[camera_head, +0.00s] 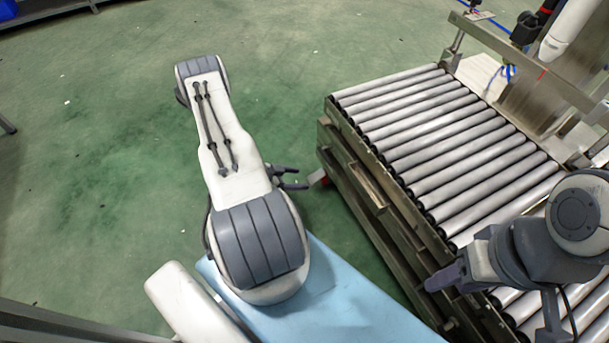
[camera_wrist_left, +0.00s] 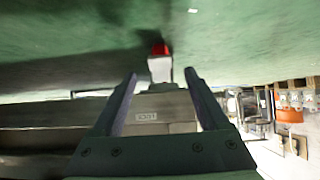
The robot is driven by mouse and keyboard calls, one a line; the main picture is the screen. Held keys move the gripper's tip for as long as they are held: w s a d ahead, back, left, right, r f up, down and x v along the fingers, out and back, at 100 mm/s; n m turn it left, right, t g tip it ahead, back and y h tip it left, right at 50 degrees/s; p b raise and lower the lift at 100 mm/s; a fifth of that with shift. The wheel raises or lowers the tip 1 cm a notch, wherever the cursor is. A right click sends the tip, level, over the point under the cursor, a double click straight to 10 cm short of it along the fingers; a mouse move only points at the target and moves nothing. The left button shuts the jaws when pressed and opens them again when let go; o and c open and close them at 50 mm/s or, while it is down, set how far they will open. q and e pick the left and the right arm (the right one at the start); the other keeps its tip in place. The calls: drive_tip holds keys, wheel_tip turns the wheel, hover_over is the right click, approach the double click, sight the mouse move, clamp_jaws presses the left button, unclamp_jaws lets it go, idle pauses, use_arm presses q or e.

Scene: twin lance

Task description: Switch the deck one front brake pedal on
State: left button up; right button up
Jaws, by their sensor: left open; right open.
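The brake pedal (camera_head: 316,177), a small pale piece with a red end, sticks out low at the left side of the roller deck (camera_head: 352,165). In the left wrist view the pedal (camera_wrist_left: 160,68) is pale with a red tip, above a plate labelled ID01 (camera_wrist_left: 147,116). My left gripper (camera_head: 301,178) is open, with its dark fingers pointing at the pedal. In the wrist view the pedal shows between the two fingertips (camera_wrist_left: 162,75); I cannot tell whether they touch it.
The deck's metal frame and rollers (camera_head: 440,130) fill the right side. An upright metal plate with cables (camera_head: 535,105) stands at the deck's far right. Green floor (camera_head: 110,150) is clear to the left of my left arm.

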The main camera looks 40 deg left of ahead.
use_arm(q)
drive_tip(key=p+v, duration=0.2)
drive_tip(key=v, duration=0.4)
drive_tip(key=shift+s, duration=0.1)
idle(0.4)
